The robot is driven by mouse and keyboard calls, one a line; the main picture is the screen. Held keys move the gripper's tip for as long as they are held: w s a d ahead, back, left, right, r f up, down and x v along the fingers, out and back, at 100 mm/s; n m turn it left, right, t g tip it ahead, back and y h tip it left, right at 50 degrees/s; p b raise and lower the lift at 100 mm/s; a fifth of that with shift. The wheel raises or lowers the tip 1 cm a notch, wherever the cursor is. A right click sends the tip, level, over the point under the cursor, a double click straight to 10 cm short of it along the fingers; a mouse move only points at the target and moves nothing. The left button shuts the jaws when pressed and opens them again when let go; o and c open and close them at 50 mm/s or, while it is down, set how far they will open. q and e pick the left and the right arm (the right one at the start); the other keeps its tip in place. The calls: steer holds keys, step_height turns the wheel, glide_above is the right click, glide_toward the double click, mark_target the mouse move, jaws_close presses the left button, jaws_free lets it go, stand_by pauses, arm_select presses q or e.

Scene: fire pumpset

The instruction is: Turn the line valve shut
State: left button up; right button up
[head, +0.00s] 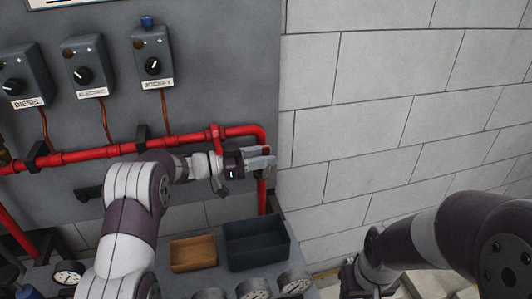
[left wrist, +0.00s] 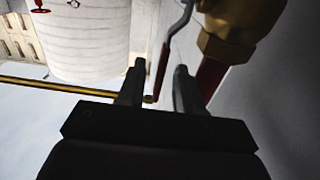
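The line valve's brass body (left wrist: 232,30) fills the top right of the left wrist view. Its bent grey lever with a dark red grip (left wrist: 163,72) runs down between the fingers of my left gripper (left wrist: 159,66). The fingers are apart, with the grip seen between them; I cannot tell whether either touches it. In the head view my left gripper (head: 262,158) is at the red pipe's downward bend and hides most of the valve. My right gripper (head: 362,278) is low at right, partly behind my arm, its fingers unclear.
The red pipe (head: 100,153) runs along the grey panel below several control boxes (head: 152,57). Below are a brown tray (head: 193,254), a dark bin (head: 257,243) and gauges (head: 294,283). A pale block wall (head: 400,110) stands at right.

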arm_select(q)
steer(key=shift+d+r, duration=0.1)
steer(key=shift+d, duration=0.35)
steer(key=shift+w, duration=0.1)
jaws_close()
